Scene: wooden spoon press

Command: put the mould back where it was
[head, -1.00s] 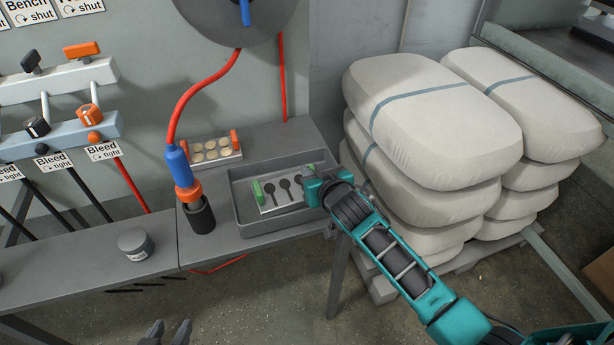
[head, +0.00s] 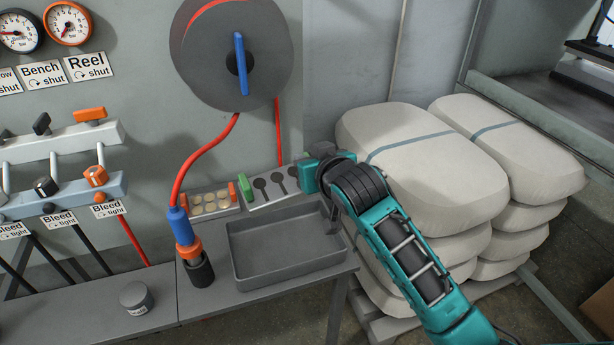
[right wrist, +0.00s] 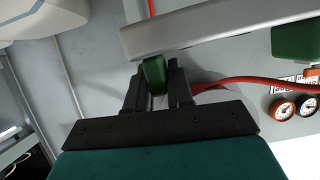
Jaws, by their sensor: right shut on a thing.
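The mould (head: 275,188) is a light grey plate with dark spoon-shaped cavities and a green handle at each end. My right gripper (head: 312,172) is shut on its right-hand green handle and holds it above and behind the grey tray, slightly tilted in the picture. In the right wrist view the fingers (right wrist: 158,88) close around the green handle (right wrist: 154,73), with the mould's edge (right wrist: 200,32) beyond and its other green handle at the right. The grey tray (head: 283,278) on the bench is empty. My left gripper is out of view.
A second plate with round cream pieces and orange handles (head: 209,203) lies at the back of the bench, left of the mould. A blue and orange hose nozzle (head: 184,232) stands in a dark holder. A grey jar (head: 136,298) sits front left. Stacked sacks (head: 420,165) stand to the right.

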